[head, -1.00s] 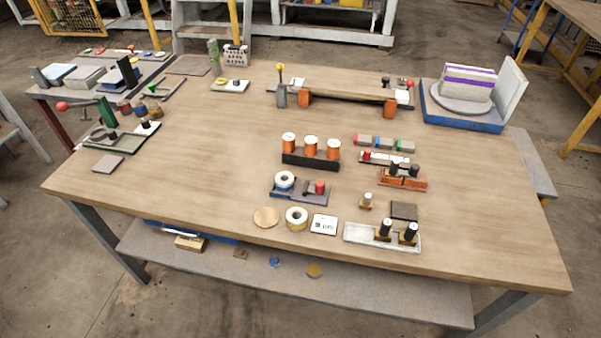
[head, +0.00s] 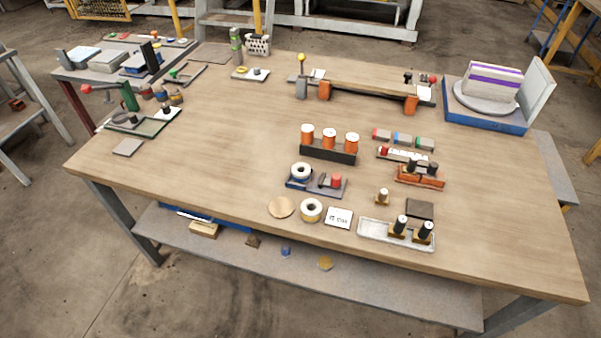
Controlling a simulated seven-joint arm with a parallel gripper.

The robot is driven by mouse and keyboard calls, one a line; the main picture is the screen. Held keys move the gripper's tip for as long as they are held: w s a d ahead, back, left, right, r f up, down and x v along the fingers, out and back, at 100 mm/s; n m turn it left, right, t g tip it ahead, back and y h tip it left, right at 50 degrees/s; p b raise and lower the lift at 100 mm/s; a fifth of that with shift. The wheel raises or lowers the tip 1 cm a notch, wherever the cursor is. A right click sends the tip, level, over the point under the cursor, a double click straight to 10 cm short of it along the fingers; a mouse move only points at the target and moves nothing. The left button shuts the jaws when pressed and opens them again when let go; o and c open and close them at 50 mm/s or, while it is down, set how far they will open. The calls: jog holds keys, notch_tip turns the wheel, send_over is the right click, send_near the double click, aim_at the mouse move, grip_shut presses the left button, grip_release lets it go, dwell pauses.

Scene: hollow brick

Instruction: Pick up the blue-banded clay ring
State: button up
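A pale ring (head: 301,169) with a dark hole sits on a small blue-grey base near the middle front of the table. Blue shows just under it, but I cannot tell whether that is a band on the ring or the base. A second pale ring (head: 312,208) lies in front of it on the table, with a yellowish band on its side. My gripper is not in view.
A red-topped piece (head: 336,181) shares the small base. A round tan disc (head: 281,207) and a white card (head: 339,217) flank the second ring. A black rack (head: 328,153) with orange spools stands behind. A metal tray (head: 397,235) lies front right. The table's left middle is clear.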

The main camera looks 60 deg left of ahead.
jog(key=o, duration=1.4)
